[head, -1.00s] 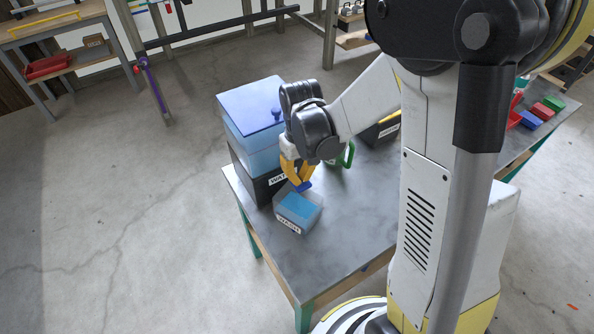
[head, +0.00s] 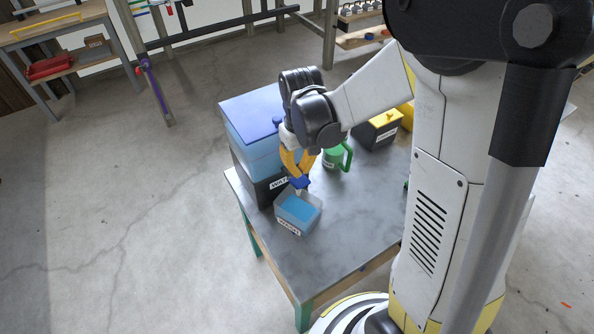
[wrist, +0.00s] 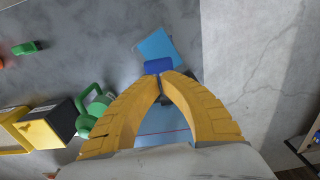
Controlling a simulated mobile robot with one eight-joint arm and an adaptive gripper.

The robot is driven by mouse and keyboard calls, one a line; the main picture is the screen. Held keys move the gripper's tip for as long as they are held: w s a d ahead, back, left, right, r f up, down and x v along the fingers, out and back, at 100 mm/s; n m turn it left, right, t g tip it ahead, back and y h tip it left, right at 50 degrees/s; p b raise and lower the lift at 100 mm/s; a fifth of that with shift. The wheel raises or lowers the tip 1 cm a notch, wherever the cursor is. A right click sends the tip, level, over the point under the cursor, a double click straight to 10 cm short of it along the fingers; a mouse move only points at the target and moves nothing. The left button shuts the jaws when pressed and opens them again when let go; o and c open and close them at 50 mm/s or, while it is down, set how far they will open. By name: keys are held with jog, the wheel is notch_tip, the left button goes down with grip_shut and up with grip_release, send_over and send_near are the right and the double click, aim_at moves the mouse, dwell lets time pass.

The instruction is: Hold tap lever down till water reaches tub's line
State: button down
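The water tank (head: 250,132) has a blue lid and translucent blue upper walls. It stands on a dark base with a partly hidden label, at the table's left end. The blue tap lever (head: 301,183) sticks out at its front, and it also shows in the wrist view (wrist: 159,66). The small clear tub (head: 289,227), labelled on its front, stands below the tap with blue water (head: 298,208) in it. I cannot make out its line. My gripper (head: 299,175) points down with its yellow fingertips together at the lever, apparently touching it.
The grey tabletop (head: 350,210) is clear right of the tub. In the wrist view, a reddish line (wrist: 163,132) crosses a light blue surface between the fingers.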

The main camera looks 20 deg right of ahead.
jog(key=shift+r, duration=0.1)
dwell(0.5)
notch_tip(320, 180, up, 6)
jog(key=p, duration=0.3)
jog(key=shift+p, duration=0.4)
dwell(0.8)
jog(key=s+f+m+t+b, duration=0.1)
jog(key=s+m+t+b, duration=0.1)
jog(key=s+t+b, duration=0.5)
jog(key=s+b, duration=0.5)
jog(key=b, duration=0.2)
jog(key=shift+f+b, duration=0.15)
jog(key=shift+b, duration=0.15)
